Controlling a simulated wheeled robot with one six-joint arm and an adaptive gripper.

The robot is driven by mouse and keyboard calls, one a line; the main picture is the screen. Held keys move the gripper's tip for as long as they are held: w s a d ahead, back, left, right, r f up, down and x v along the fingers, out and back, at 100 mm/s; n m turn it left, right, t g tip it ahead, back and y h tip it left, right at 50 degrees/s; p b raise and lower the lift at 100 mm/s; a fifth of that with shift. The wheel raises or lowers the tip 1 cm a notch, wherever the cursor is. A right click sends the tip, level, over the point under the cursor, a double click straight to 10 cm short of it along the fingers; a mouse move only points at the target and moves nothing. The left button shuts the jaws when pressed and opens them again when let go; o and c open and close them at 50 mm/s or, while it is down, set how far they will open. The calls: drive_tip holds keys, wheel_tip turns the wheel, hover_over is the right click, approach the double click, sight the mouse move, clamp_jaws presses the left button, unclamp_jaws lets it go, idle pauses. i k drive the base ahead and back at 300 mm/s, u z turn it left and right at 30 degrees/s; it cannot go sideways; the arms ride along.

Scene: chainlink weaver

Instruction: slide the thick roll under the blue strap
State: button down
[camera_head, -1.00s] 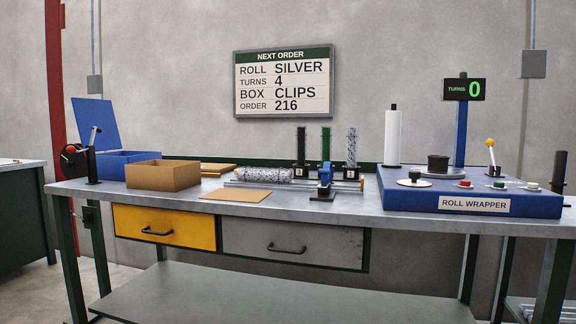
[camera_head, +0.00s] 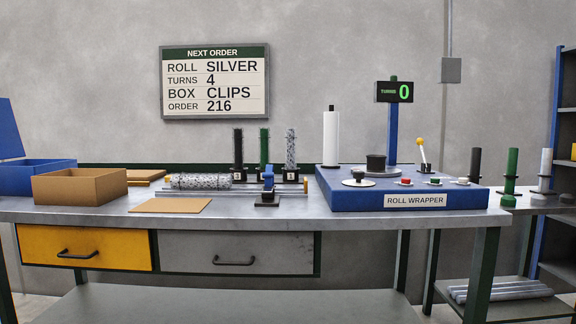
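A thick roll of silver mesh (camera_head: 200,181) lies on its side on the bench, along a pair of thin rails (camera_head: 241,191). A small blue part (camera_head: 268,180) stands on a black base just right of the roll, apart from it. I cannot tell whether this is the blue strap; no other strap is clear. My gripper is not in view.
The grey bench (camera_head: 100,213) also carries a brown open box (camera_head: 80,186), a blue box (camera_head: 28,177) and a flat brown sheet (camera_head: 170,205). Upright rolls (camera_head: 264,152) stand behind the rails. The blue roll wrapper (camera_head: 345,198) fills the right end.

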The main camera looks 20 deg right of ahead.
sight(193, 182)
drive_tip(key=z, duration=0.7)
drive_tip(key=i, duration=0.45)
